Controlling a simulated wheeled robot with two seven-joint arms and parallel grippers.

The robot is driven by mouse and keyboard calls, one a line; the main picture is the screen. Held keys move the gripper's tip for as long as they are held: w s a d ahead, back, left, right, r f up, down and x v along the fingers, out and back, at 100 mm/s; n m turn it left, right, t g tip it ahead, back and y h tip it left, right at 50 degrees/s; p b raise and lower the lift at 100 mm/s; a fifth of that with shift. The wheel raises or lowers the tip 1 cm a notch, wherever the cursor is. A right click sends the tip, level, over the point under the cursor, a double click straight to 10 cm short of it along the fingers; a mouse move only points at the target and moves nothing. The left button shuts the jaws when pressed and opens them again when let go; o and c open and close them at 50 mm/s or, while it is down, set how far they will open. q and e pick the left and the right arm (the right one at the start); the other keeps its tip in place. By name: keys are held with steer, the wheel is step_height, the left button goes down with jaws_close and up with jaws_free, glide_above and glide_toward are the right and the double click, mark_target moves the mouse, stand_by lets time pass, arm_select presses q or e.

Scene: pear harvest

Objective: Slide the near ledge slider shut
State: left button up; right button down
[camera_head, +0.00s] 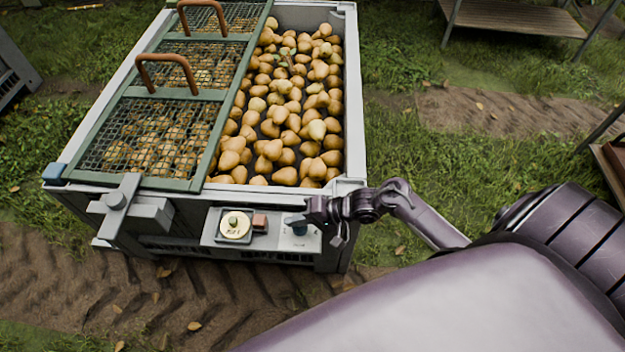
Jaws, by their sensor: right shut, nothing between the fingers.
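A grey ledge (213,236) juts from the near side of the pear crate (353,100). On it are a round cream disc (235,225) on a dark base, a small reddish-brown block (260,222) beside it, and a small dark blue piece (299,229) at the right end. I cannot tell for sure which part is the slider. My right gripper (314,212) is shut and empty, over the right end of the ledge by the blue piece. It partly hides that end, and contact cannot be made out. My left gripper is not in view.
Pears (292,120) fill the crate's open right half. A green mesh lid (140,182) with two brown handles covers the left half. Grass and rutted soil surround the crate.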

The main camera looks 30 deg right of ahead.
mark_target(260, 221)
steer(key=shift+w+a+f, duration=0.15)
steer(key=shift+w+a, duration=0.5)
steer(key=shift+a, duration=0.35)
steer(key=shift+w+a+f, duration=0.1)
steer(key=shift+w+a, duration=0.55)
steer(key=shift+a, duration=0.3)
steer(key=shift+w+a+r+p, duration=0.1)
steer(key=shift+w+a+p, duration=0.15)
steer(key=shift+w+a, duration=0.25)
steer(key=shift+w+a+p, duration=0.25)
steer(key=shift+w+a, duration=0.05)
steer(key=shift+a, duration=0.4)
